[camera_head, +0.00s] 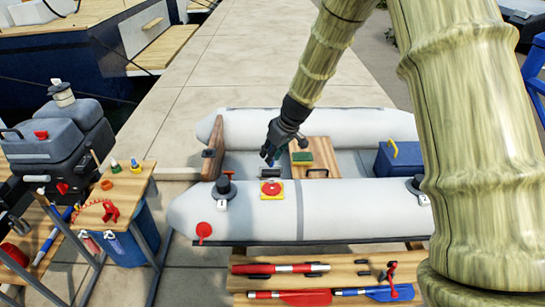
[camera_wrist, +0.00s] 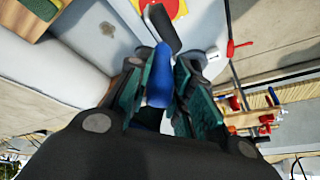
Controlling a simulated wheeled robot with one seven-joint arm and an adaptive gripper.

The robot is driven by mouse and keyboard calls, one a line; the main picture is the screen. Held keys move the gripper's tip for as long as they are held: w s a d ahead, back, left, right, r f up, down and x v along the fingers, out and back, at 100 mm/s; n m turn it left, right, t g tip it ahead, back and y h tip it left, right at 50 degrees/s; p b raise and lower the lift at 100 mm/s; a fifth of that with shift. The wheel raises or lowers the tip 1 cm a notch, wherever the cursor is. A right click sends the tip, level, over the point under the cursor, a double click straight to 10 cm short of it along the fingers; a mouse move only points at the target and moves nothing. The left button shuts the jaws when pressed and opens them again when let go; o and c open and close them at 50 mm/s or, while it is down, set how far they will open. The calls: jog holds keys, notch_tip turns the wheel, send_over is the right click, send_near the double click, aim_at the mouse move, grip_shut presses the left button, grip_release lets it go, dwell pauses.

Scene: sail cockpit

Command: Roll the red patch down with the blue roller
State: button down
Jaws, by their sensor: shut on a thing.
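My gripper (camera_head: 273,148) is shut on the blue handle of the roller (camera_wrist: 158,78), which also shows below the gripper in the head view (camera_head: 268,153). The roller's dark head (camera_wrist: 160,28) points away from my fingers, toward the yellow square. The red patch (camera_head: 271,188) is a red disc on a yellow square, lying on top of the dinghy's near grey tube. In the wrist view only part of the patch (camera_wrist: 168,5) shows at the top edge. The roller head is close to the patch's far side; I cannot tell if it touches.
A red round piece with a tail (camera_head: 204,230) is on the tube's near side. A green-and-yellow sponge (camera_head: 302,158) lies on the dinghy's wooden seat (camera_head: 318,150). A blue box (camera_head: 398,160) stands at right. A wooden bench (camera_head: 240,284) with tools is in front.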

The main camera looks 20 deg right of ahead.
aim_at(270, 166)
jog(key=shift+f+b, duration=1.9)
jog(key=shift+f, duration=0.9)
jog(key=shift+f+b, duration=0.4)
jog(key=shift+f, duration=0.25)
jog(key=shift+s+d, duration=0.25)
jog(key=shift+d, duration=0.35)
jog(key=shift+a, duration=0.2)
jog(key=shift+w+a, duration=0.15)
jog(key=shift+a, duration=0.15)
jog(key=shift+w+a+p, duration=0.2)
jog(key=shift+a+p, duration=0.1)
jog(key=shift+a, duration=0.35)
dwell(2.8)
